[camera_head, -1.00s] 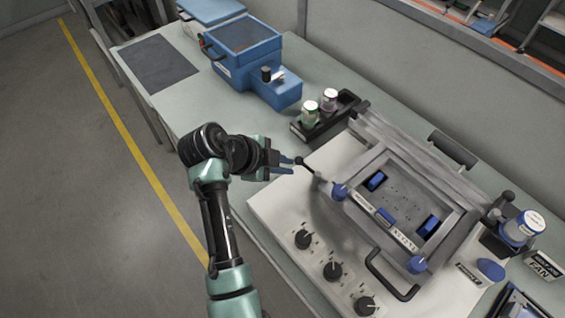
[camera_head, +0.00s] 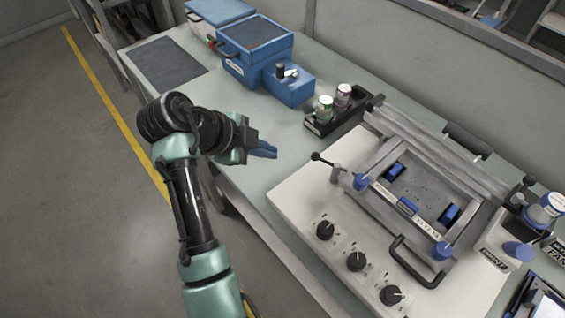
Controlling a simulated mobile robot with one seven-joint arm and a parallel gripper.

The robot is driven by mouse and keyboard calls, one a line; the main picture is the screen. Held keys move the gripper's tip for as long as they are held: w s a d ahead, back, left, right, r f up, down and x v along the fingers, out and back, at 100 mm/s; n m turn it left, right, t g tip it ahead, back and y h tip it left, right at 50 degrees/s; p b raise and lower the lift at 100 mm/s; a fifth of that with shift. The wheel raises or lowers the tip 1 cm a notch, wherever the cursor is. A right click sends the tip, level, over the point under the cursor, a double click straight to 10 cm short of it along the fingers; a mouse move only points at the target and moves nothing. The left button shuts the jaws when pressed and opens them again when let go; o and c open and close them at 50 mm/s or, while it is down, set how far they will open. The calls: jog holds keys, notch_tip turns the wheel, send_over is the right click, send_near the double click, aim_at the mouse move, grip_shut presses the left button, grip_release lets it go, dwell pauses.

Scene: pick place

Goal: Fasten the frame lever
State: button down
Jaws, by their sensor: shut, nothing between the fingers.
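A lever with a black ball knob (camera_head: 316,157) sticks out from the left corner of the grey metal frame (camera_head: 385,205) on the white-topped machine. I take it for the frame lever. Its thin rod runs right and down toward the frame's corner. A blue knob (camera_head: 360,182) sits at that corner and another blue knob (camera_head: 441,250) at the front right corner. My gripper (camera_head: 271,150) is to the left of the lever, apart from it. Its blue fingers are together and hold nothing. Another dark-knobbed lever (camera_head: 528,181) shows at the frame's right end.
Three black dials (camera_head: 356,261) and a black bar handle (camera_head: 415,262) are on the machine's front. A black tray with two jars (camera_head: 325,110) stands behind the lever. A blue box (camera_head: 255,55) stands farther back. The table (camera_head: 245,185) is bare around my gripper.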

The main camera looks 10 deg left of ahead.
jog(key=shift+s+a+r, duration=0.1)
jog(key=shift+a+r, duration=0.75)
jog(key=shift+a, duration=0.05)
